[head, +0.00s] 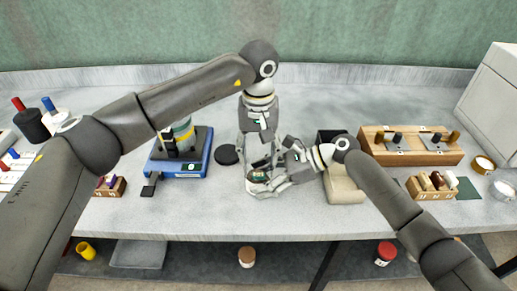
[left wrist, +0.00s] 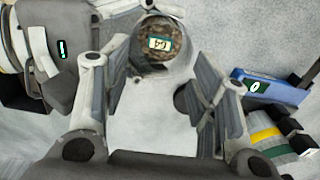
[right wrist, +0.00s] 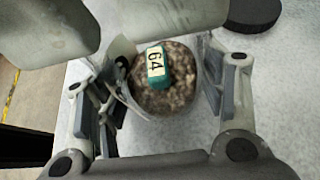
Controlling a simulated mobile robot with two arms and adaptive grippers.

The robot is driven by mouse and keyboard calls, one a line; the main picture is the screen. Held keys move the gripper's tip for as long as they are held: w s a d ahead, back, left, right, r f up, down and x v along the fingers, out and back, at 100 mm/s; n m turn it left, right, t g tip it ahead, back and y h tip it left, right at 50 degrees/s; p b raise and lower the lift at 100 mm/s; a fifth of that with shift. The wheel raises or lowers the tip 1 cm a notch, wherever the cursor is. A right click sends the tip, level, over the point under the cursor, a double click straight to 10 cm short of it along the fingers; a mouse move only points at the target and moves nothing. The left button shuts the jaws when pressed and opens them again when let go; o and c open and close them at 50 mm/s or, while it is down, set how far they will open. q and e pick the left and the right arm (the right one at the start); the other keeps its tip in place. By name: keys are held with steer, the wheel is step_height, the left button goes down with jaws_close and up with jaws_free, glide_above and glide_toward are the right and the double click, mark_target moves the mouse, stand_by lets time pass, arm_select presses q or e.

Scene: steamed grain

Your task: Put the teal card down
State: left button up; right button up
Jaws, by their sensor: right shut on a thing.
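The teal card (right wrist: 157,67), marked 64, lies on brown grain (right wrist: 165,98) inside a clear round jar (left wrist: 182,68). In the head view the card (head: 258,176) shows small between my grippers. My right gripper (right wrist: 165,100) has its fingers on both sides of the jar and is shut on it. My left gripper (left wrist: 160,115) points down from above with its fingers wide apart and nothing between their tips. The jar is just past its fingers in the left wrist view. Part of the jar is hidden by the fingers in the head view.
A black disc (head: 228,154) lies left of the jar. A blue-based device (head: 180,168) stands further left. A beige block (head: 343,184), a wooden rack (head: 411,146) and a small wooden holder (head: 433,187) are on the right. The bench's front edge is close to the jar.

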stand_by(0.6)
arm_select(q)
step_height(320, 180, up, 7)
stand_by(0.4)
arm_select(e)
steer(key=o, duration=0.9)
steer(key=shift+c, duration=0.2)
steer(key=shift+d, duration=0.1)
